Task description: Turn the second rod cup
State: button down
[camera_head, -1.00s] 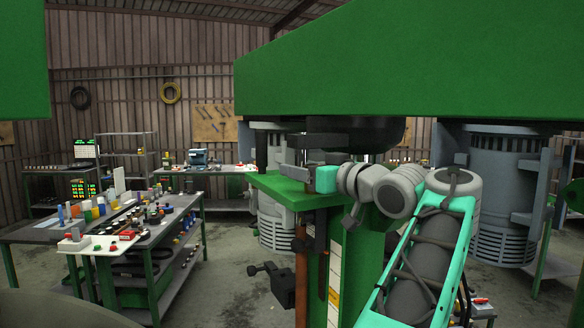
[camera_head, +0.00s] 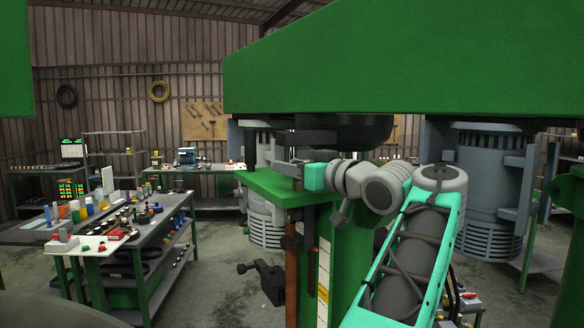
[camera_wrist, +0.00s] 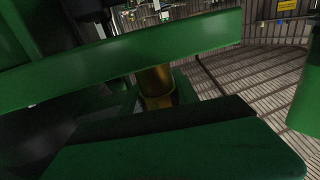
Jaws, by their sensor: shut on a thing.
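My gripper (camera_head: 284,168) reaches in from the right in the head view, between the big green beam (camera_head: 400,60) and a green ledge (camera_head: 265,185). Its grey fingers are shut beside a dark part under the beam. What lies between the fingertips is too small to see there. In the wrist view a brass-coloured cylinder, seemingly the rod cup (camera_wrist: 155,88), stands upright between a slanted green bar (camera_wrist: 120,62) and a green slab (camera_wrist: 180,150). The bar hides its upper part. The fingers cannot be made out in the wrist view.
A black clamp-like part (camera_head: 268,278) sticks out left of the green column (camera_head: 345,270). A workbench (camera_head: 165,235) with several small items stands at the left, with open floor between.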

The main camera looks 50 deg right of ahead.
jog(key=m+h+b, duration=0.1)
jog(key=b, duration=0.2)
jog(key=shift+f+h, duration=0.4)
jog(key=shift+m+g+h+b, duration=0.5)
jog(key=shift+m+h+b, duration=0.1)
jog(key=shift+h+b, duration=0.4)
jog(key=shift+s+d+r+m+g+h+b, duration=0.1)
jog(key=shift+d+m+g+h+b, duration=0.15)
jog(key=shift+m+h+b, duration=0.25)
jog(key=shift+d+r+m+g+h+b, duration=0.1)
jog(key=shift+m+g+h+b, duration=0.3)
jog(key=shift+h+b, duration=0.15)
jog(key=shift+s+d+r+m+g+h, duration=0.15)
jog(key=shift+d+r+m+g+h, duration=0.1)
jog(key=shift+m+h, duration=0.25)
jog(key=c, duration=0.9)
grip_release()
jog(key=b+v, duration=0.2)
jog(key=v, duration=0.5)
jog(key=shift+s+a, duration=0.25)
jog(key=shift+s, duration=0.1)
